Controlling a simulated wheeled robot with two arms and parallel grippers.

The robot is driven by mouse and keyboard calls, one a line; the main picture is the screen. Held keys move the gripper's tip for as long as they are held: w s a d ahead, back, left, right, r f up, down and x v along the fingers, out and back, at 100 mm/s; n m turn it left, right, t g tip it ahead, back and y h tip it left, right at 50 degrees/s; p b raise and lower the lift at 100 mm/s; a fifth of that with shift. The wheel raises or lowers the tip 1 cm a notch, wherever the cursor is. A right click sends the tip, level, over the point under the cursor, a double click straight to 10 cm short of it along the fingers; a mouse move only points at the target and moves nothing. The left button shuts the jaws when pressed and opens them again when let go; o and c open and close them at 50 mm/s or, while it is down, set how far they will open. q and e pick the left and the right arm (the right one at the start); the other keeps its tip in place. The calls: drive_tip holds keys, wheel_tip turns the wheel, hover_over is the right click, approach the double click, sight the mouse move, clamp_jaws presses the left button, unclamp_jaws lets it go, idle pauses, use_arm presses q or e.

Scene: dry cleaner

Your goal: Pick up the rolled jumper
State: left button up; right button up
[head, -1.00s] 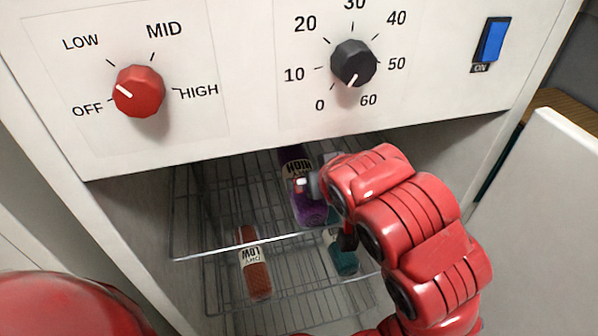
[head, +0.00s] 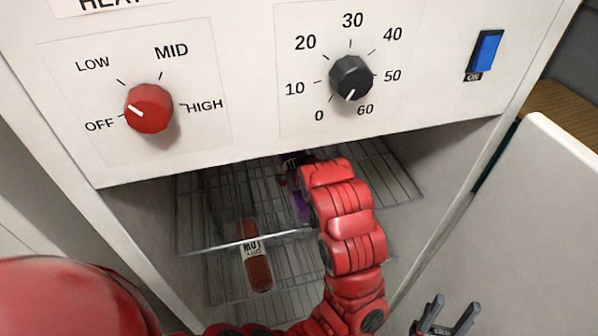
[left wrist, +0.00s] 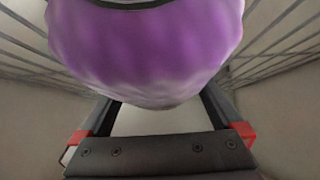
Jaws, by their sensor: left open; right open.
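A purple roll with a dark band and a label (head: 301,204) lies on the upper wire rack inside the cabinet, mostly hidden by my left arm. I take it for the rolled jumper. In the left wrist view the purple roll (left wrist: 150,50) fills the top middle, close to the camera. My left gripper (left wrist: 160,108) is open, with its fingers on either side of the roll's near end; whether they touch it I cannot tell. In the head view that gripper is hidden behind my red arm. My right gripper (head: 445,318) is open and empty at the bottom right, outside the cabinet.
A rust-red roll (head: 256,262) with a white label lies lower left in the cabinet. The wire rack (head: 385,185) is bare at the right. The control panel (head: 260,95), with a red knob (head: 149,108) and a black knob (head: 350,78), overhangs the opening. An open white door (head: 530,220) stands right.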

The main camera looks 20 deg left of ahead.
use_arm(q)
clamp_jaws()
idle(0.5)
